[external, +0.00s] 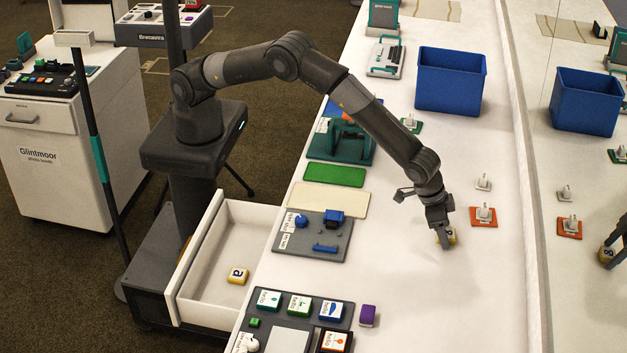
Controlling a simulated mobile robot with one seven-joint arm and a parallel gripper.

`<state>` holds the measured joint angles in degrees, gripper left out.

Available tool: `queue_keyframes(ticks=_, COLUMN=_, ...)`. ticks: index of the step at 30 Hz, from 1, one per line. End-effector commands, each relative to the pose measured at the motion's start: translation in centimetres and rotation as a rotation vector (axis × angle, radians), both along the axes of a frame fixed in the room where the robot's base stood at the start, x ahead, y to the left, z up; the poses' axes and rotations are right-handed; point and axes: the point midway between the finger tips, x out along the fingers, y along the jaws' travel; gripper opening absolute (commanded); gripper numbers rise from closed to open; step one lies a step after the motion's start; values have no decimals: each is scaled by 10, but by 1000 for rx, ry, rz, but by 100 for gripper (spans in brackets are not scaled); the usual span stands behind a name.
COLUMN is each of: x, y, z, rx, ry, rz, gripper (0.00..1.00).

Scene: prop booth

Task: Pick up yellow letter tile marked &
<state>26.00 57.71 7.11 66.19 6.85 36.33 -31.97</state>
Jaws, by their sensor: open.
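My gripper (442,230) points down at the white counter, its open jaws at a yellow letter tile (452,237). The gripper covers much of this tile, and its mark is too small and hidden to read. I cannot tell whether the fingers touch it. Another yellow tile (238,276) lies in the open white drawer at lower left, well away from my gripper. Its dark mark looks like an "a" or "&"; I cannot tell which.
An orange plate with a white piece (484,216) stands just right of my gripper. A blue bin (450,80) stands farther back. A grey tray (313,236), a cream mat (328,199) and a purple block (368,315) lie left. A mirror-like panel (530,200) borders the right.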

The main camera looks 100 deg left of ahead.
Motion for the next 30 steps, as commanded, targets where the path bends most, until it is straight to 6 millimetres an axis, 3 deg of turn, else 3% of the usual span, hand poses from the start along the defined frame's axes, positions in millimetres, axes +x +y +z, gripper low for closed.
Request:
queue_keyframes(ticks=2, x=0, y=0, z=0, rx=0, ry=0, rz=0, gripper=67)
queue_keyframes(ticks=19, x=0, y=0, z=0, rx=0, ry=0, rz=0, gripper=21)
queue_keyframes(ticks=30, x=0, y=0, z=8, rx=-1, ry=-1, rz=0, gripper=21)
